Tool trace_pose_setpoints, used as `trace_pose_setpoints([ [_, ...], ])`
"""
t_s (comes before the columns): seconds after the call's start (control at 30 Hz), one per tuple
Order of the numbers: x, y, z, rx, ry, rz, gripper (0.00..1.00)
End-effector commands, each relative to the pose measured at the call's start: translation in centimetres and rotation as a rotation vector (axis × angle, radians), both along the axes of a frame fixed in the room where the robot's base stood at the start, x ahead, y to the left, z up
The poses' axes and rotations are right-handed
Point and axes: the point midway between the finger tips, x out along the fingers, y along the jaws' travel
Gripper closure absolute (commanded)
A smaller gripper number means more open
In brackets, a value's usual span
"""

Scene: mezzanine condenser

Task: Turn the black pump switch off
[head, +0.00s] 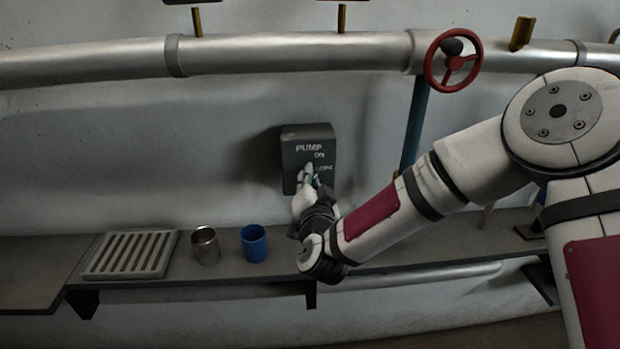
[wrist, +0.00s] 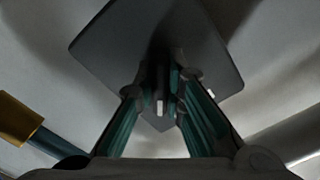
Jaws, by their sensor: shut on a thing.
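The pump switch box (head: 293,150) is dark grey to black, fixed to the wall, with the words PUMP and ON on its face; a lower label is partly covered. My gripper (head: 309,174) is at the lower front of the box and hides the lever in the head view. In the wrist view the box (wrist: 115,45) fills the top middle. There my gripper (wrist: 162,88) has its two green-lined fingers closed on the switch lever (wrist: 160,105), a narrow dark piece with a light tip. The lever's exact position is hard to tell.
A shelf (head: 130,291) runs below, holding a slatted grate (head: 130,254), a metal cup (head: 206,246) and a blue cup (head: 254,244). A large pipe (head: 290,52) with a red valve wheel (head: 453,61) crosses above. The wall left of the box is clear.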

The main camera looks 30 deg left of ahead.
Motion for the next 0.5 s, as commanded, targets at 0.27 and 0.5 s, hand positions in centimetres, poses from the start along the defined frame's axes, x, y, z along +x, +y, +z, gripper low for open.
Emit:
trace_pose_setpoints([
  [0.27,0.04,-0.06,-0.03,0.206,0.128,-0.002,1.0],
  [0.5,0.06,-0.08,-0.07,0.4,0.247,-0.002,1.0],
])
